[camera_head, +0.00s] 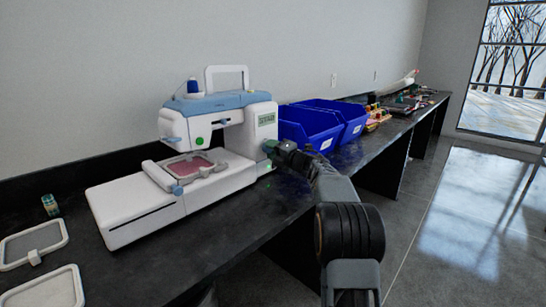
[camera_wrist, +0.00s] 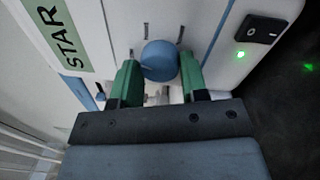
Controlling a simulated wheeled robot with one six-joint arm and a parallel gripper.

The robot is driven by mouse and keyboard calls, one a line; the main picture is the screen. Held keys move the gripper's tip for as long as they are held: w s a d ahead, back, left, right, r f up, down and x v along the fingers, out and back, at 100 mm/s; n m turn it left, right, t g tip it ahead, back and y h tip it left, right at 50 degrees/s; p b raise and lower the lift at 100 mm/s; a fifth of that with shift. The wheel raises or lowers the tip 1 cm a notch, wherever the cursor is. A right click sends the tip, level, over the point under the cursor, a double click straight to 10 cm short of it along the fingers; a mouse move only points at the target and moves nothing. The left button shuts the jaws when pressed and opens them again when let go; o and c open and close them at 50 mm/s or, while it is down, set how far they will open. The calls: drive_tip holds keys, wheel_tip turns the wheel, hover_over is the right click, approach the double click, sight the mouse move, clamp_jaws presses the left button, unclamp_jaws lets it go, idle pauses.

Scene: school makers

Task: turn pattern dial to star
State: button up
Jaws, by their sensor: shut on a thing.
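A white and blue embroidery machine (camera_head: 228,117) stands on the black counter. Its blue round pattern dial (camera_wrist: 159,60) shows in the wrist view, on the machine's side, with small dark marks around it. A pale green display (camera_wrist: 58,38) near the dial reads "STAR". My gripper (camera_wrist: 157,75) has its green fingers on either side of the dial, shut on it. In the head view my gripper (camera_head: 270,147) is at the right end of the machine, and the dial is hidden there. The dial's exact pointer direction is hard to tell.
A black power switch (camera_wrist: 264,28) with a lit green light sits right of the dial in the wrist view. Blue bins (camera_head: 309,128) stand behind my arm on the counter. Grey hoops (camera_head: 33,243) lie at the left front. Open floor lies to the right.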

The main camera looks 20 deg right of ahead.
drive_tip(key=shift+n+b, duration=0.85)
drive_tip(key=shift+n, duration=0.85)
drive_tip(key=shift+r+n, duration=0.1)
drive_tip(key=shift+n, duration=0.2)
drive_tip(key=o, duration=0.9)
drive_tip(key=p+v, duration=0.1)
drive_tip(key=v, duration=1.2)
drive_tip(key=shift+s+d, duration=0.3)
drive_tip(key=shift+d, duration=0.05)
